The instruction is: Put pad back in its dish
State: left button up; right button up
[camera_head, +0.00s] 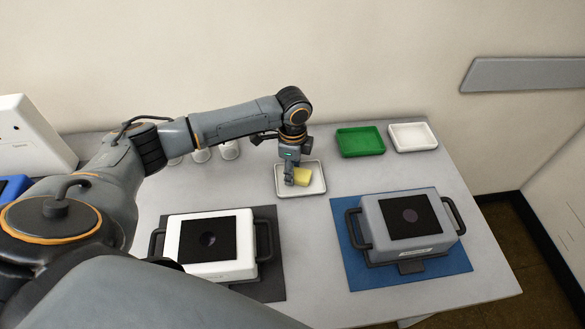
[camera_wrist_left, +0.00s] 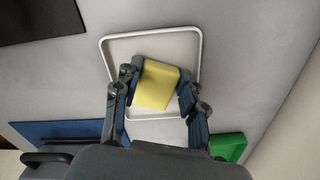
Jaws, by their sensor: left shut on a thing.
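The yellow pad (camera_head: 302,176) is at the white dish (camera_head: 314,192) in the middle of the table. My left gripper (camera_head: 291,181) reaches down over that dish. In the left wrist view the pad (camera_wrist_left: 157,84) sits between the two fingers of my left gripper (camera_wrist_left: 158,88), which is shut on it. The dish rim (camera_wrist_left: 150,32) surrounds the pad in that view. Whether the pad touches the dish floor I cannot tell. My right gripper is not in view.
A green tray (camera_head: 360,141) and another white tray (camera_head: 413,137) stand at the back right. A white device (camera_head: 190,242) sits on a dark mat, and a grey device (camera_head: 381,222) on a blue mat (camera_head: 349,268). White cups (camera_head: 230,150) stand behind my arm.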

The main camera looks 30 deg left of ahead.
pick_arm(q)
jog(key=o, duration=1.1)
jog(key=shift+f, duration=0.1)
notch_tip(320, 180, up, 12)
jog(key=shift+r, duration=0.2)
